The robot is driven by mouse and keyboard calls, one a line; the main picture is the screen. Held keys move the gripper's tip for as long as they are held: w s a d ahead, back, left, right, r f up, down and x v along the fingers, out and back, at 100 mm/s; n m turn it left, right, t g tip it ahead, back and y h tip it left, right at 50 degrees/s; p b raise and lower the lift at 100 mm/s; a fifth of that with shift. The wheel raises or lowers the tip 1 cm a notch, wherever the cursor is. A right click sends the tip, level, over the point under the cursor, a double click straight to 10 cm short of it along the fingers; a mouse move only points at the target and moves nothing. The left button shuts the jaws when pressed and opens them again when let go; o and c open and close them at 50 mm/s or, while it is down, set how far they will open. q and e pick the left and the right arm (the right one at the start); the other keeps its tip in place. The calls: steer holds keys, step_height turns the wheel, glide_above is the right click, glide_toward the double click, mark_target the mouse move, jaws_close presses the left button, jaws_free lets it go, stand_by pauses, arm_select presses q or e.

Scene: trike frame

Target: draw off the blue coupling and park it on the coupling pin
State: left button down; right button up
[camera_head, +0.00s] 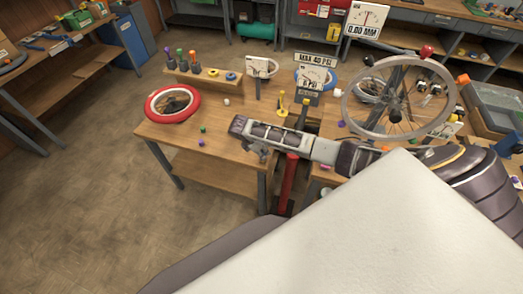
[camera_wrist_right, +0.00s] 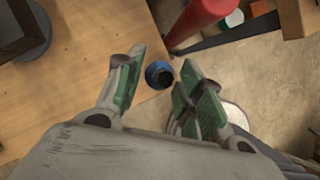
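The blue coupling (camera_wrist_right: 158,74) is a small blue ring with a dark centre. In the right wrist view it appears between the two fingertips, near the wooden bench's edge. My right gripper (camera_wrist_right: 161,62) is open, with a finger on either side of the coupling and a visible gap on both sides. I cannot tell how far below the fingertips the coupling is. In the head view my right gripper (camera_head: 252,148) is over the bench's front edge, and the coupling is hidden. I cannot tell which part is the coupling pin. My left gripper is not in view.
A red post (camera_head: 288,183) stands beside my right forearm and also shows in the wrist view (camera_wrist_right: 200,14). On the bench are a red-rimmed wheel (camera_head: 153,102), a yellow stand (camera_head: 282,108) and gauges. A spoked wheel (camera_head: 362,110) stands at right. The bench's front left is mostly clear.

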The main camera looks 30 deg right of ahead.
steer(key=shift+o, duration=1.1)
steer(key=shift+r, duration=0.1)
steer(key=v, duration=1.2)
steer(key=shift+s, duration=0.1)
